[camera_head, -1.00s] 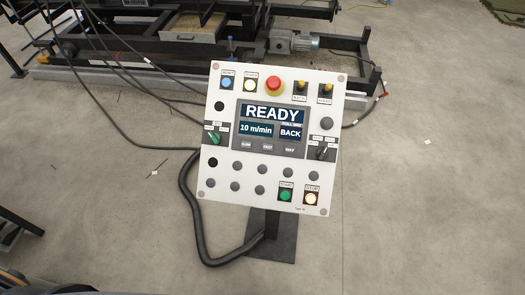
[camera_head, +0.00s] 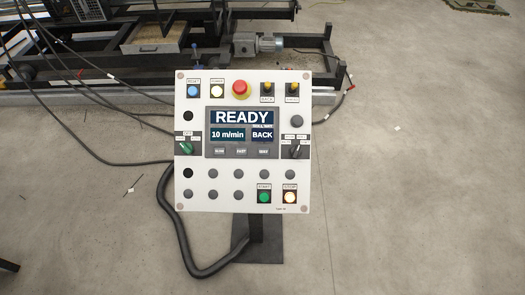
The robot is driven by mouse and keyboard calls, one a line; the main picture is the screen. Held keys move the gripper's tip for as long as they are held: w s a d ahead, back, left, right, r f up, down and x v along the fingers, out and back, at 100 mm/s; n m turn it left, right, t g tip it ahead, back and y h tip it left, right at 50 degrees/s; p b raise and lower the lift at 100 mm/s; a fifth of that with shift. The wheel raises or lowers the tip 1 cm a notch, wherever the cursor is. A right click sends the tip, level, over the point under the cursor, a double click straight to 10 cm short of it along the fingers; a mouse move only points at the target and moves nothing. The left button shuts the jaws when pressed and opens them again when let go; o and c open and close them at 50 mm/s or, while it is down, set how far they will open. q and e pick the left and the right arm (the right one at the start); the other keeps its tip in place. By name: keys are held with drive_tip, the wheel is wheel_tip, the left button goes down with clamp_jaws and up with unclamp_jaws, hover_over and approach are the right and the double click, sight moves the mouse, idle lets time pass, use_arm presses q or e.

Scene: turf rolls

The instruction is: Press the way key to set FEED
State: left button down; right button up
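The white control panel (camera_head: 270,180) stands upright near the middle of the head view. Its dark display (camera_head: 242,117) reads READY, 10 m/min and BACK. Under the display are three small grey keys; the right one is the way key (camera_head: 263,151), the middle is marked FAST (camera_head: 241,151), and the left one reads SLOW (camera_head: 219,151). The BACK field (camera_head: 262,135) sits right above the way key. Neither of my grippers is in view.
A red stop button (camera_head: 240,89) tops the panel, with a green selector (camera_head: 187,148) left and a dark selector (camera_head: 296,150) right. The START (camera_head: 264,197) and lit button beside it sit low. Dark machinery (camera_head: 130,65) stands behind.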

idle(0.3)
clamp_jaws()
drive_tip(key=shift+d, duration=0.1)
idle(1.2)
